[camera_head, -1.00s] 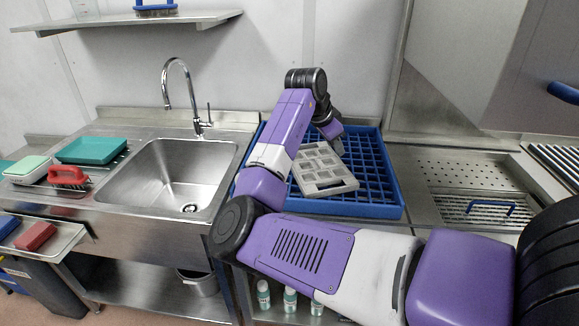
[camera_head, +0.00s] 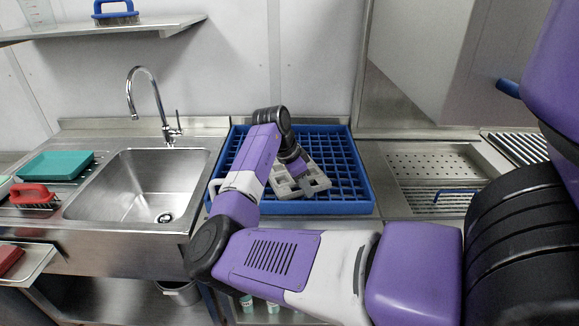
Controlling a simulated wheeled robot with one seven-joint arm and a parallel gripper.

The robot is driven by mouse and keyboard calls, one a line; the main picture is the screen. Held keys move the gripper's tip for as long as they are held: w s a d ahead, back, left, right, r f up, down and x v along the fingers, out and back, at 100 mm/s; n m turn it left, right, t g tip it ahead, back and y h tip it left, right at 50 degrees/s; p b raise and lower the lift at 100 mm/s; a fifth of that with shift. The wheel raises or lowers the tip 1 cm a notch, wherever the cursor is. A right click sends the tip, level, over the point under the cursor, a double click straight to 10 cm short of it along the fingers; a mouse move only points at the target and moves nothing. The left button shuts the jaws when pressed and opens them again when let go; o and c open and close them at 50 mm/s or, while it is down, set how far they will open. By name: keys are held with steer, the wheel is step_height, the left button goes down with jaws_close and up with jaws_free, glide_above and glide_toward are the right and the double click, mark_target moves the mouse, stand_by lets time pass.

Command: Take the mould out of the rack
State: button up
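The mould (camera_head: 318,184), a light grey tray with several square pockets, lies in the blue rack (camera_head: 352,208). The rack is a low crate with a grid floor, standing on the steel counter right of the sink. My arm reaches over the rack's left side and my wrist bends down to the mould. My gripper (camera_head: 305,182) is at the mould's upper face, small and partly hidden by my wrist. I cannot tell whether its fingers are open or shut, or whether they touch the mould. Part of the mould's left side is hidden behind my arm.
A steel sink (camera_head: 140,190) with a tall tap (camera_head: 150,105) is on the left. A teal tray (camera_head: 55,165) and a red brush (camera_head: 33,196) lie on the drainer. A perforated steel basin (camera_head: 435,167) is on the right. The rack's right part is empty.

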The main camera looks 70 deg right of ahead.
steer(key=shift+s+d+f, duration=0.1)
steer(key=shift+f, duration=0.15)
jaws_close()
steer(key=shift+r, duration=0.1)
stand_by(1.2)
